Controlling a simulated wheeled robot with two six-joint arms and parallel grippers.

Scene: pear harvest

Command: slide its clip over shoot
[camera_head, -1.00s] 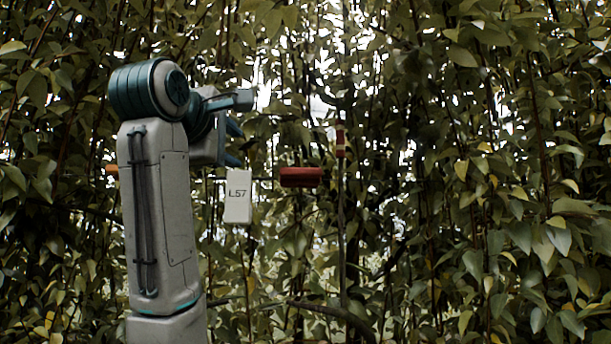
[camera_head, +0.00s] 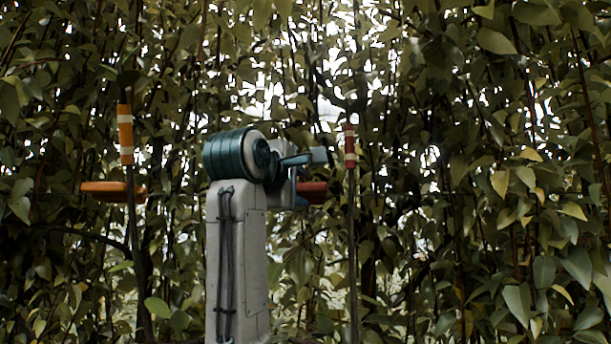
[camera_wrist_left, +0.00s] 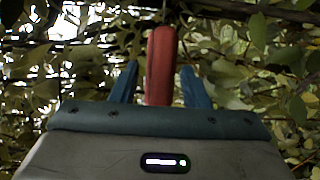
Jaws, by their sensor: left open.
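The red clip (camera_head: 313,192) is a short level bar to the left of a thin upright shoot (camera_head: 352,250) that carries a red and white band (camera_head: 350,146). My left gripper (camera_head: 299,192) is at the left end of the clip and hides part of it. In the left wrist view the clip (camera_wrist_left: 161,65) lies between the two blue fingers of my open left gripper (camera_wrist_left: 159,85), with gaps showing on both sides. My right gripper is not in view.
An orange bar (camera_head: 113,190) sits at the left beside another upright shoot (camera_head: 134,235) with an orange and white band (camera_head: 125,135). Dense leaves and thin stems fill the background. Some leaves are close on the right.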

